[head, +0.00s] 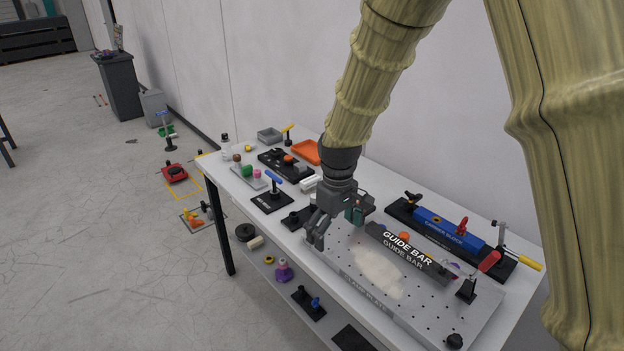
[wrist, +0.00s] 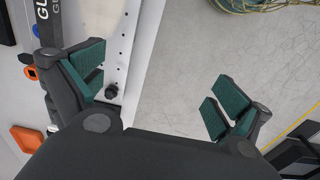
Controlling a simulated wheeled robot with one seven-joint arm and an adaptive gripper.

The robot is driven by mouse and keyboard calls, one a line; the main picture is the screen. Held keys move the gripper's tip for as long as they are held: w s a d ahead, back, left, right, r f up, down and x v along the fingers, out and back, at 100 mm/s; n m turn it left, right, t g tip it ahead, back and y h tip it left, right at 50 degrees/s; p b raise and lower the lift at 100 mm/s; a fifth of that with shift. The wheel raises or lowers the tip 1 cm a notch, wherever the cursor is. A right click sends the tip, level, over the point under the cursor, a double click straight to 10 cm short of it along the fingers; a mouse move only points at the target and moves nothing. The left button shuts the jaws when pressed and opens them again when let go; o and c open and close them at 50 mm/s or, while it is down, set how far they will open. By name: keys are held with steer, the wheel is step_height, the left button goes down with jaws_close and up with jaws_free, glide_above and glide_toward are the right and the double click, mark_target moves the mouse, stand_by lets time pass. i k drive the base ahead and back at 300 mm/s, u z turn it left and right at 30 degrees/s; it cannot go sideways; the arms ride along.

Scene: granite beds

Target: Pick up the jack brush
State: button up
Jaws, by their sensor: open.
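My gripper (head: 334,226) hangs over the left end of the perforated plate on the workbench. In the wrist view my gripper (wrist: 156,88) is open, its green-padded fingers wide apart, with nothing between them but the bench edge and floor below. A blue-handled tool (head: 274,180) stands upright on a black square base (head: 271,202), left of my gripper and apart from it. The base carries small white lettering that I cannot read. I cannot tell for certain which item is the jack brush. My arm and gripper hide part of the bench.
The workbench (head: 500,335) stands along a white wall. The guide bar (head: 405,250) lies on the grey perforated plate (head: 350,268). A blue fixture (head: 450,231), a red-handled clamp (head: 488,262) and an orange tray (head: 305,152) are also there. Open floor (head: 110,240) lies left.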

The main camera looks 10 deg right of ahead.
mark_target(308, 185)
steer(key=i, duration=1.7)
